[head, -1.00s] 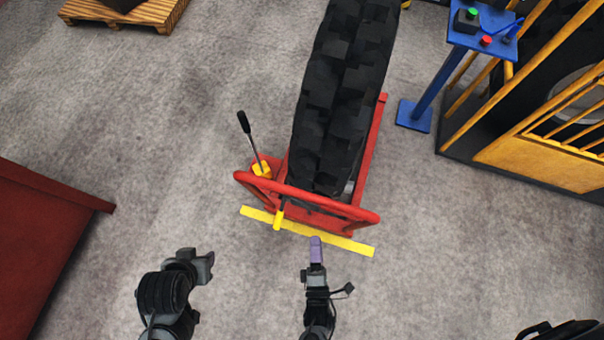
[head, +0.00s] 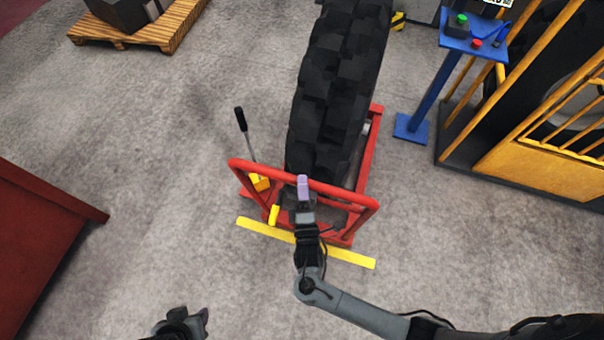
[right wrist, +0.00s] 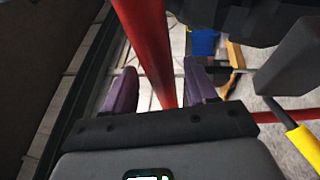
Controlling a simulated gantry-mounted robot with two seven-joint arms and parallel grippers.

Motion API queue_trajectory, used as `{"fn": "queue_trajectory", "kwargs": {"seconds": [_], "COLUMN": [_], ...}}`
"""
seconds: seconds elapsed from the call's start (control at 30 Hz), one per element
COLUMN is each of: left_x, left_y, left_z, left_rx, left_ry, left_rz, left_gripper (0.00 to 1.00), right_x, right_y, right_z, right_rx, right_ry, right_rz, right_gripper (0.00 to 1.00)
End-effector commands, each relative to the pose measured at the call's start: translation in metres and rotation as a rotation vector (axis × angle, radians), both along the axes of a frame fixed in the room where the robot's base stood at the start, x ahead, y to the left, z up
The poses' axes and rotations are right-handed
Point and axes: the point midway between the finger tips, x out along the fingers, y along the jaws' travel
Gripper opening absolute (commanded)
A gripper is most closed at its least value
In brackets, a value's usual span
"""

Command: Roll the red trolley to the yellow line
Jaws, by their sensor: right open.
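The red trolley (head: 371,160) stands at the middle of the head view with a large black tyre (head: 335,90) upright on it. Its red handle bar (head: 340,190) faces me. The yellow line (head: 345,257) lies on the floor just on my side of the trolley's near end. My right gripper (head: 303,188) is at the handle bar's middle. In the right wrist view its purple fingers (right wrist: 162,92) are open, one on each side of the red bar (right wrist: 148,45). My left gripper (head: 190,322) is at the bottom edge, away from the trolley; its jaws are unclear.
A black-handled lever (head: 241,122) rises at the trolley's left. A blue pedestal (head: 428,92) with buttons and a yellow barred enclosure (head: 545,165) stand at the right. A dark red box (head: 45,225) is at the left and a wooden pallet (head: 150,32) at the back left. Floor between is clear.

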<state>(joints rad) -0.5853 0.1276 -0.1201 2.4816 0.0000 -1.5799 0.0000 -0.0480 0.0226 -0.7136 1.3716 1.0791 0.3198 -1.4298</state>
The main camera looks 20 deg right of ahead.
Motion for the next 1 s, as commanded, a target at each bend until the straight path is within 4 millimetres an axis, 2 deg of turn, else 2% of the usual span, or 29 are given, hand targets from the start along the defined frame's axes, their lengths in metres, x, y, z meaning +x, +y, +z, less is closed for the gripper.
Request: {"fn": "queue_trajectory", "kwargs": {"seconds": [0.1,0.3,0.7,1.0], "left_x": [0.0,0.0,0.002,0.002], "left_y": [0.0,0.0,-0.003,-0.003], "left_z": [0.001,0.001,0.002,0.002], "left_rx": [0.0,-0.001,-0.013,-0.01], "left_ry": [0.0,0.0,-0.003,-0.004], "left_rz": [0.0,0.001,0.009,0.007], "left_gripper": [0.43,0.43,0.43,0.43], "right_x": [0.016,0.031,0.035,0.035], "right_y": [-0.005,-0.01,-0.011,-0.011], "right_z": [0.003,0.005,0.006,0.006], "right_rx": [-0.001,0.001,0.0,0.0], "right_ry": [0.0,0.002,0.002,0.002], "right_rz": [0.0,0.0,0.001,0.001], "right_gripper": [0.57,0.57,0.55,0.09]}}
